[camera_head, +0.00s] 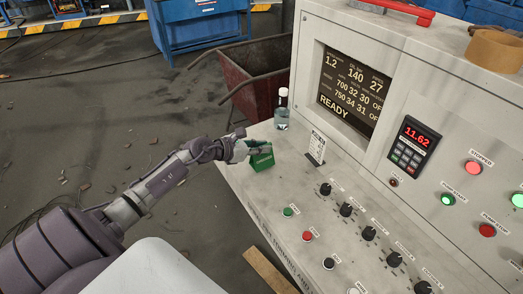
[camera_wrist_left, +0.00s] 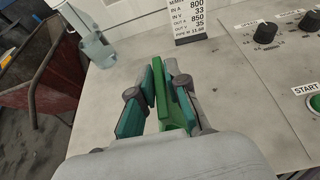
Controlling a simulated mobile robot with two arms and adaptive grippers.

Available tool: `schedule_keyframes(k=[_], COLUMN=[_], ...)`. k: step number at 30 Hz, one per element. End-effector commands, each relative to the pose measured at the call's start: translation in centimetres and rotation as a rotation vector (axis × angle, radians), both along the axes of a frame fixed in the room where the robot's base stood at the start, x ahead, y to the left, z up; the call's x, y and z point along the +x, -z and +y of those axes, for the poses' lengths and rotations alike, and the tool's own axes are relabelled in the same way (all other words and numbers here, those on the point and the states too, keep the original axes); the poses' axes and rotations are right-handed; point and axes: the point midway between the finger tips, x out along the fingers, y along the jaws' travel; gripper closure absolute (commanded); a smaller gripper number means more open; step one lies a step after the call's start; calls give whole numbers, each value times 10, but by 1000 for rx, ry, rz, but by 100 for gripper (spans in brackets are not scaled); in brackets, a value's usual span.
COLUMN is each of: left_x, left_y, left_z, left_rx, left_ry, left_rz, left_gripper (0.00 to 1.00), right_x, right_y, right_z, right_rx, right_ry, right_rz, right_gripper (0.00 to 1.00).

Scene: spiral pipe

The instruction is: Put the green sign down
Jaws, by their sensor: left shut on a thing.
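The green sign (camera_head: 262,160) is at the left end of the machine's grey console top (camera_head: 239,184). My left gripper (camera_head: 247,149) reaches it from the left and is shut on it. In the left wrist view the green sign (camera_wrist_left: 184,108) stands between the teal fingers of my left gripper (camera_wrist_left: 165,92), seen nearly edge-on. Its lower part is hidden there by the gripper body. I cannot tell whether its bottom edge touches the console. My right gripper does not show.
A clear bottle (camera_head: 282,112) and a white label card (camera_head: 316,147) stand behind the sign. Knobs and buttons (camera_head: 346,209) cover the console to the right. A rusty red cart (camera_head: 262,72) stands beyond its left edge. Bare console lies around the sign.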

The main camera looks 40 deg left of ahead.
Motion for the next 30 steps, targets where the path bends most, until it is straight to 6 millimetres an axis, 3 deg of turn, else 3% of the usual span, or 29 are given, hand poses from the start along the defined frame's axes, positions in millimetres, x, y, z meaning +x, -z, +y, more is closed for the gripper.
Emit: schedule_keyframes(k=[3, 13, 14, 18, 30], left_x=[0, 0, 0, 0, -4], left_y=[13, 17, 17, 16, 15], left_z=[0, 0, 0, 0, 2], left_rx=[-4, 0, 0, 0, 2], left_ry=[-2, 0, 0, 0, -1], left_rz=[-1, -1, -1, -1, 0], left_gripper=[100, 100, 84, 61, 60], right_x=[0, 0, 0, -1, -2], right_y=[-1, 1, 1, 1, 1], right_z=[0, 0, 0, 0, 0], right_rx=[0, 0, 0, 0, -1], right_ry=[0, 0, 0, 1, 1], right_rz=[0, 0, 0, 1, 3], right_gripper=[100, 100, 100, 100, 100])
